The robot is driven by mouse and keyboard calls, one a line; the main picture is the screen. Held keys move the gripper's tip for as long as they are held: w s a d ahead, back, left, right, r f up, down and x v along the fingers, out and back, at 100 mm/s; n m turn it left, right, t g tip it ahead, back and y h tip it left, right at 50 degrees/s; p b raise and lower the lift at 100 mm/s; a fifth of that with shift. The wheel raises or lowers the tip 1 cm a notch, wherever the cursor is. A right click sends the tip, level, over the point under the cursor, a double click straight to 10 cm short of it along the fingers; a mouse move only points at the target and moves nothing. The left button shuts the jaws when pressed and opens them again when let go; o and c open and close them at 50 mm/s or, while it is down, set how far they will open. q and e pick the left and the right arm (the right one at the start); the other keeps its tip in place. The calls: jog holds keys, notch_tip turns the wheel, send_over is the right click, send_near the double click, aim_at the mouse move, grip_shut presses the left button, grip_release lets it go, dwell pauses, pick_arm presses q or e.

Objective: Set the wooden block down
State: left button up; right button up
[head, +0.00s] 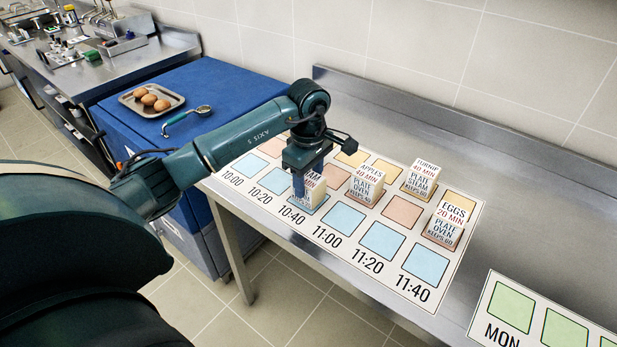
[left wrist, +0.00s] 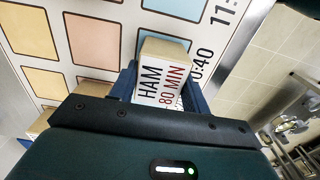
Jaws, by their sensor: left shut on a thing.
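The wooden block, white-faced and marked HAM 80 MIN (left wrist: 162,72), is between the fingers of my left gripper (head: 306,184). In the head view the block (head: 316,187) is upright over the blue square at 10:40 on the timetable board (head: 327,238). My left gripper is shut on it from above, and one finger covers part of its face. Its lower end is at or very near the board; I cannot tell whether it touches. In the left wrist view the block's bare wooden top edge and the printed face show. My right gripper is not in view.
Other blocks stand on the board to the right: APPLES (head: 366,184), TURNIP (head: 421,180) and EGGS (head: 448,222). The blue squares at 11:00, 11:20 and 11:40 are bare. A weekday board (head: 550,320) lies at right.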

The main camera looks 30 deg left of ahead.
aim_at(308, 178)
pick_arm(q)
jog(key=shift+f, duration=0.25)
jog(key=o, duration=1)
jog(key=shift+r, duration=0.1)
jog(key=shift+o, duration=0.3)
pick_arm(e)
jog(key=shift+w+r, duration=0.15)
pick_arm(q)
jog(key=shift+r, duration=0.25)
notch_tip(308, 178, up, 12)
jog(key=shift+b, duration=0.4)
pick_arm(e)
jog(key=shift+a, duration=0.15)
pick_arm(q)
jog(key=shift+f, duration=0.1)
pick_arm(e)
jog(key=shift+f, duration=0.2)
